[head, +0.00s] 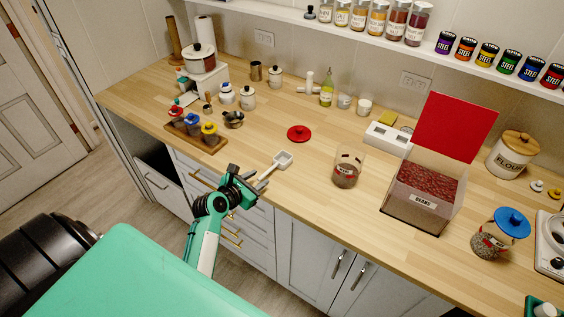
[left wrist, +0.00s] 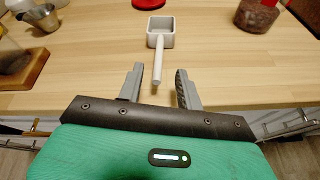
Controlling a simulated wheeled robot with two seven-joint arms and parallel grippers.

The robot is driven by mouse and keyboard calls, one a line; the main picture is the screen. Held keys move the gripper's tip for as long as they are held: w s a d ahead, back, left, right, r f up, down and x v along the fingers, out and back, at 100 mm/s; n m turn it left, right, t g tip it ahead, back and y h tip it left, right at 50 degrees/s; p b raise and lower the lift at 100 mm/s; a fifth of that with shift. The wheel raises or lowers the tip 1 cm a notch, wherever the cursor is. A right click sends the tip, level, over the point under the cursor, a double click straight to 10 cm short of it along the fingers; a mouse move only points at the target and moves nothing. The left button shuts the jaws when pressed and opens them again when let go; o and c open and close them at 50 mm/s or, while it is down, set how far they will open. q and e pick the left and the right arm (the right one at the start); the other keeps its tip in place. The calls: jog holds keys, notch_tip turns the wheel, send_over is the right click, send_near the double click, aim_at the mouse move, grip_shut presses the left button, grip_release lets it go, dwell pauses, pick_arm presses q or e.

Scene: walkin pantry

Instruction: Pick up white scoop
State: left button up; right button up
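The white scoop (head: 281,161) lies on the wooden counter, its square cup away from me and its handle toward the front edge. In the left wrist view the scoop (left wrist: 161,36) is ahead, with its handle end between the tips of my open left gripper (left wrist: 160,88). The fingers stand apart on both sides of the handle and do not visibly touch it. In the head view my left gripper (head: 258,183) is at the counter's front edge, beside the handle end.
A red lid (head: 299,132) lies behind the scoop, and a glass jar (head: 347,170) stands to its right. A wooden tray with colored-top jars (head: 196,135) is to the left. A beans bin (head: 424,190) with a raised red lid stands further right. Counter around the scoop is clear.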

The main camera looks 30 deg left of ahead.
aim_at(265, 174)
pick_arm(q)
jog(key=shift+w+f, duration=0.15)
jog(key=shift+w, duration=0.6)
jog(key=p+x, duration=0.1)
jog(key=x, duration=0.2)
jog(key=shift+w+f, duration=0.1)
jog(key=shift+w, duration=0.05)
jog(key=shift+w+f+p, duration=0.3)
jog(key=shift+w+p, duration=0.05)
jog(key=shift+w, duration=0.2)
pick_arm(e)
jog(key=shift+d+r, duration=0.6)
jog(key=shift+r, duration=0.3)
pick_arm(q)
jog(key=c, duration=0.7)
grip_shut()
pick_arm(e)
jog(key=shift+a, duration=0.2)
